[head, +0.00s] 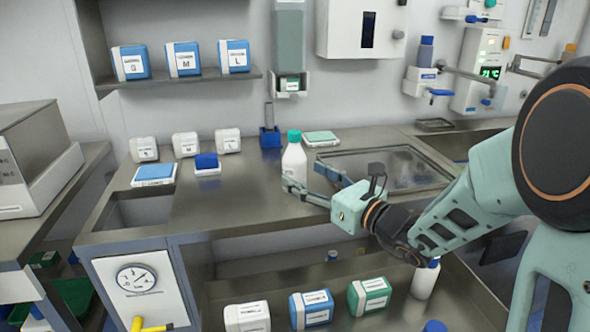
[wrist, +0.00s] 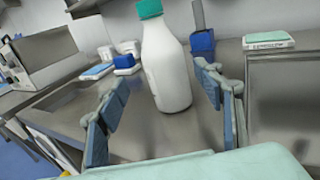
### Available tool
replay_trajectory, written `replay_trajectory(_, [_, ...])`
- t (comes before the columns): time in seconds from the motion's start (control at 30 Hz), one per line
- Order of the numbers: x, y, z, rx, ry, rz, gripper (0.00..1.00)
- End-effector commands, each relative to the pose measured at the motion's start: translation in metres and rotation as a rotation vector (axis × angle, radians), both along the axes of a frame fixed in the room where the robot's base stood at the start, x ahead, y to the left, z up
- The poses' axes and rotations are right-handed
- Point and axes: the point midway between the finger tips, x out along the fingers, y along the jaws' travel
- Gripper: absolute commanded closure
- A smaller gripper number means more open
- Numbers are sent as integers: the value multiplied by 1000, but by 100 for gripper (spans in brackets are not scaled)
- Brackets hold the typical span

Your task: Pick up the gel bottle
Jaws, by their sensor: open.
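The gel bottle is likely the white bottle with a green cap (head: 294,162), standing upright on the metal counter. In the wrist view the white bottle (wrist: 167,68) stands between and a little beyond my fingers. My gripper (head: 299,190) is open, close in front of the bottle at its lower part. In the wrist view my gripper (wrist: 164,115) has one finger on each side, with gaps to the bottle; I see no contact. Another white bottle with a blue cap (head: 425,279) stands on the lower shelf.
A blue holder (head: 270,137) stands behind the bottle, and a green-topped pack (head: 320,139) lies to its right. A blue item on a white base (head: 206,163) and white boxes (head: 186,144) are to the left. A recessed basin (head: 385,170) lies right.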

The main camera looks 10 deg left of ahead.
Motion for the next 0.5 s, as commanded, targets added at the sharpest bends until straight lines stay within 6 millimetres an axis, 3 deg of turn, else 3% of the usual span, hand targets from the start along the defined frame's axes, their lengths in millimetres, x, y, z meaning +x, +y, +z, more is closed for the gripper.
replay_trajectory(0.5, [38, 38, -1, -2, 0, 0, 38])
